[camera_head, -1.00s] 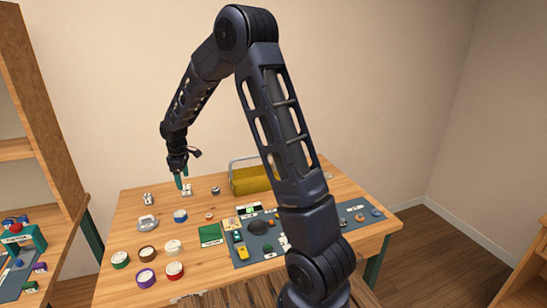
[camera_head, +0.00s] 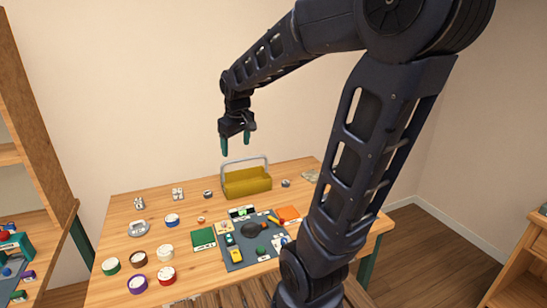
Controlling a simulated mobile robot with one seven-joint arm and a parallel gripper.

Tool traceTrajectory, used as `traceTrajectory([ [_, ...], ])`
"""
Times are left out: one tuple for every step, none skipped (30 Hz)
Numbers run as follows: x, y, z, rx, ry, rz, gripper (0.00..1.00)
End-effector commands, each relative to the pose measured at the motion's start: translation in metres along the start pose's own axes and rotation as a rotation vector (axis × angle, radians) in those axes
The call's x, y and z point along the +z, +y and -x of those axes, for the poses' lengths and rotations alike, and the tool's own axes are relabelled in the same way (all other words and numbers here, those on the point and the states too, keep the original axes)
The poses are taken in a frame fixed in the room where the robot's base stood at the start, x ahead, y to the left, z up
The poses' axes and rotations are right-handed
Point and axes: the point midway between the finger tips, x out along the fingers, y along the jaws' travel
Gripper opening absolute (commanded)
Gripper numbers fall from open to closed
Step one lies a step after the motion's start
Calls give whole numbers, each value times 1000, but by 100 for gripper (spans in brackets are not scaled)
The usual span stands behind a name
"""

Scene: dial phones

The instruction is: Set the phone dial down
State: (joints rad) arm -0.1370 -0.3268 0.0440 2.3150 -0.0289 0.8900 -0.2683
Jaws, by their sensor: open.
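My gripper (camera_head: 238,146) is open and empty, its two green fingertips pointing down, well above the back of the table and in front of the wall. A small pale piece with dark marks (camera_head: 178,194) lies at the back left of the table, below and left of my gripper and apart from it. A similar small piece (camera_head: 139,203) lies further left. Either could be the phone dial; they are too small to tell. A grey device with a rounded top (camera_head: 138,229) lies in front of them.
A yellow toolbox with a raised handle (camera_head: 247,183) stands below my gripper. Several round, pale-topped pieces (camera_head: 167,276) lie at the front left. A grey mat (camera_head: 236,263) with small items and a green square (camera_head: 203,239) fill the middle. A shelf stands left.

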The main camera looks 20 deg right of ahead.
Motion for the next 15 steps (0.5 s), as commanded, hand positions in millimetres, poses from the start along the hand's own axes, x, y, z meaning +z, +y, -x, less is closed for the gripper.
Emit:
traceTrajectory([
  [14,2,9,7,14,-38,75],
  [23,3,13,10,20,-62,75],
  [34,4,18,14,29,-92,75],
  [41,4,21,17,35,-116,75],
  [50,5,24,19,41,-138,75],
  [60,5,28,23,49,-171,75],
  [69,5,31,25,55,-193,75],
  [77,5,33,27,61,-216,75],
  [87,5,37,30,70,-246,75],
  [96,4,39,32,76,-270,75],
  [103,4,41,34,84,-292,75],
  [113,3,43,36,92,-320,75],
  [120,2,44,38,97,-340,75],
  [126,2,45,39,103,-358,75],
  [133,1,46,40,109,-382,75],
])
